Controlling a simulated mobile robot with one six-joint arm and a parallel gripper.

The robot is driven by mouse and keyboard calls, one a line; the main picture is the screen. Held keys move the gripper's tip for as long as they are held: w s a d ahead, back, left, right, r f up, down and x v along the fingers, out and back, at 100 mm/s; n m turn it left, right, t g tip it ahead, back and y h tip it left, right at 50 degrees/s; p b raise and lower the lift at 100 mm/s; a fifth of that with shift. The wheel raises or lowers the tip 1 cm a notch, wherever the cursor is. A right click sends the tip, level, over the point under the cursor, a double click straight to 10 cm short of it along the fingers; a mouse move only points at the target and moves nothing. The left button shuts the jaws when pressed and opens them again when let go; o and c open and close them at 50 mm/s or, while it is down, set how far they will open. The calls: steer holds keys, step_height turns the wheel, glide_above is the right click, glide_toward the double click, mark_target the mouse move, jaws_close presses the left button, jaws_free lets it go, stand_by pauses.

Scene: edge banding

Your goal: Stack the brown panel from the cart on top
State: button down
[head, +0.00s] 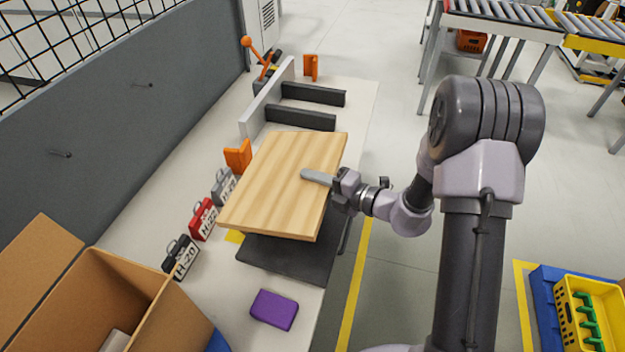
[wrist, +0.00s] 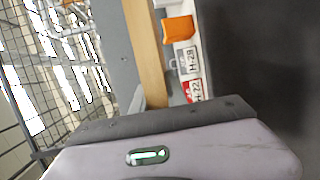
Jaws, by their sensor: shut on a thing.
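A light tan wooden panel (head: 285,183) with visible grain is over the workbench in the head view. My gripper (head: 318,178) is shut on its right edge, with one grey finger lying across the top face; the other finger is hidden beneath. A dark flat pad (head: 285,262) on the bench shows below the panel's near edge. I cannot tell whether the panel touches it. In the wrist view the panel (wrist: 146,50) appears edge-on as a narrow tan strip. No other panel or cart is clearly visible.
An orange block (head: 238,156), dark rails (head: 300,117) and an orange lever (head: 258,57) lie beyond. A purple block (head: 274,309) and open carton (head: 115,300) are near the front.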

step_height(320, 180, down, 5)
steer(key=b, duration=0.4)
steer(key=shift+r, duration=0.2)
steer(key=shift+f+b, duration=1.1)
steer(key=shift+f, duration=1.05)
steer(key=c, duration=1.2)
jaws_free()
steer(key=shift+c, duration=0.2)
